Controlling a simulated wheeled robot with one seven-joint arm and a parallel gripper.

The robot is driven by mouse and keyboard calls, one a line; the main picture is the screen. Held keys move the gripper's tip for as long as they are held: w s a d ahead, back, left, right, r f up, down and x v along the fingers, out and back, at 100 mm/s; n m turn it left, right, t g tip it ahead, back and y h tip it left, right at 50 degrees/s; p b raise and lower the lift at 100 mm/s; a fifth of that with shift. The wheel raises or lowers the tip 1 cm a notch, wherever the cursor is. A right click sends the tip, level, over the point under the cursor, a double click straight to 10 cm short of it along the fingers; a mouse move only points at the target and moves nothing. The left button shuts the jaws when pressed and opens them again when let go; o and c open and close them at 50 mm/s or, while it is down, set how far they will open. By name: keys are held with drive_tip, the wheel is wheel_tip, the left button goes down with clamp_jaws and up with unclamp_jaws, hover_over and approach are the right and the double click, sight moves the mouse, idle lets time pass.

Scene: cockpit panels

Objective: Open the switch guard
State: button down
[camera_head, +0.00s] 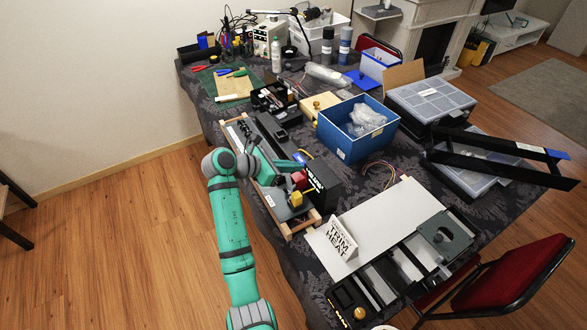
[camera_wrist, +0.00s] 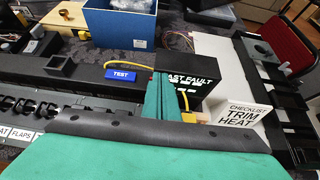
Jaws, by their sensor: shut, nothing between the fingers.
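A small red block-like part (camera_head: 299,179), which looks like the switch guard, sits on the long panel (camera_head: 270,195) beside a black box. Whether it is raised or lowered is too small to tell. A yellow part (camera_head: 296,198) stands just in front of it and shows partly in the wrist view (camera_wrist: 188,117). My gripper (camera_head: 288,166) is over the panel, close to the red part; contact cannot be told. In the wrist view my gripper (camera_wrist: 166,92) is shut and empty, its teal fingers covering the area where the red part would be.
The black box (camera_wrist: 188,70) with fault lettering stands right beside my fingers. A blue TEST button (camera_wrist: 121,73) is to their left. A white checklist sign (camera_head: 338,238) stands on a white board to the right. A blue bin (camera_head: 347,143) stands behind.

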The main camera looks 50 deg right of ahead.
drive_tip(key=a, duration=0.1)
drive_tip(key=w+a, duration=0.1)
drive_tip(key=a, duration=0.1)
drive_tip(key=shift+a+f, duration=0.1)
drive_tip(key=shift+f, duration=0.05)
drive_tip(key=w+a+r, duration=0.1)
drive_tip(key=a+r, duration=0.3)
drive_tip(key=r, duration=0.5)
drive_tip(key=shift+w+r, duration=0.15)
drive_tip(key=shift+w, duration=0.15)
